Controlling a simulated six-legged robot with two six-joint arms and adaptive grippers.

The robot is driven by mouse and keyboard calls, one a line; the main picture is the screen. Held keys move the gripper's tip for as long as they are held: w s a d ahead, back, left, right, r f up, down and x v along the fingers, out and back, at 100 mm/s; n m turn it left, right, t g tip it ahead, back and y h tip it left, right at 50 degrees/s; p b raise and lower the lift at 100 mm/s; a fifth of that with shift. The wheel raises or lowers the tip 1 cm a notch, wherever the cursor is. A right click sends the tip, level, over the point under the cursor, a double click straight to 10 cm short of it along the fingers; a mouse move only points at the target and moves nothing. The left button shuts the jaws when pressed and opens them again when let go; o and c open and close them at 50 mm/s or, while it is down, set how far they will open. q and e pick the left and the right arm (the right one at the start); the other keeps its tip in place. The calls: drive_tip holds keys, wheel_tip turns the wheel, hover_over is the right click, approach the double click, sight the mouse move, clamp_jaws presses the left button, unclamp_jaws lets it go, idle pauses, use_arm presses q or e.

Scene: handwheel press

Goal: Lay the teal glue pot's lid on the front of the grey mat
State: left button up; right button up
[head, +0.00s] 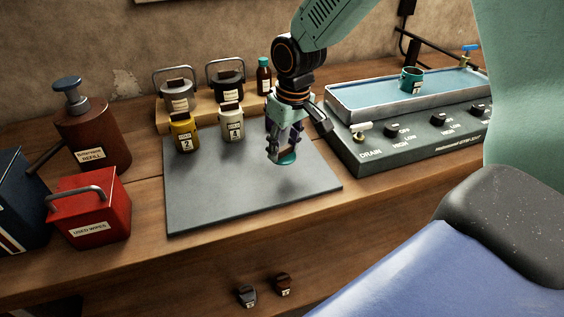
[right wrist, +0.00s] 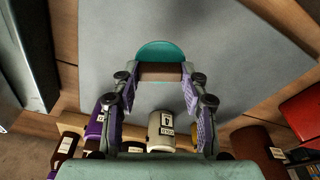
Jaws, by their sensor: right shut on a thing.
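The teal lid (head: 287,158) is a flat disc held at the tips of my right gripper (head: 286,143). In the right wrist view the lid (right wrist: 167,49) shows as a teal disc with a brown grip bar (right wrist: 165,71) between the fingers. My right gripper (right wrist: 163,92) is shut on it, above the right middle part of the grey mat (head: 230,188). Whether the lid touches the mat is hard to tell. The teal glue pot (head: 411,80) stands open at the right, in the blue-surfaced bath. My left gripper is not in view.
A yellow pot (head: 184,136) and a white pot (head: 232,125) stand at the mat's back edge. A red box (head: 88,208) stands left. The bath unit (head: 385,147) stands right. The mat's front is clear.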

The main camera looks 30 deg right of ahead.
sight(282, 151)
drive_tip(key=shift+a+f, duration=0.25)
drive_tip(key=shift+f, duration=0.35)
drive_tip(key=shift+s+a+f+b, duration=0.1)
drive_tip(key=shift+f+b, duration=0.1)
drive_tip(key=shift+f, duration=0.35)
drive_tip(key=shift+s+a+f+b, duration=0.1)
drive_tip(key=shift+f+b, duration=0.05)
drive_tip(key=shift+f, duration=0.35)
drive_tip(key=shift+d+f, duration=0.15)
drive_tip(key=shift+f, duration=0.05)
drive_tip(key=shift+w+d+f, duration=0.15)
drive_tip(key=shift+w, duration=0.15)
drive_tip(key=o, duration=0.6)
drive_tip(key=shift+o, duration=1.4)
drive_tip(key=shift+s+a, duration=0.2)
drive_tip(key=shift+a, duration=0.05)
drive_tip(key=shift+o, duration=0.8)
drive_tip(key=shift+d, duration=0.1)
drive_tip(key=shift+w+d, duration=0.1)
drive_tip(key=shift+r, duration=0.5)
wheel_tip(282, 151, up, 11)
drive_tip(key=s+p, duration=0.2)
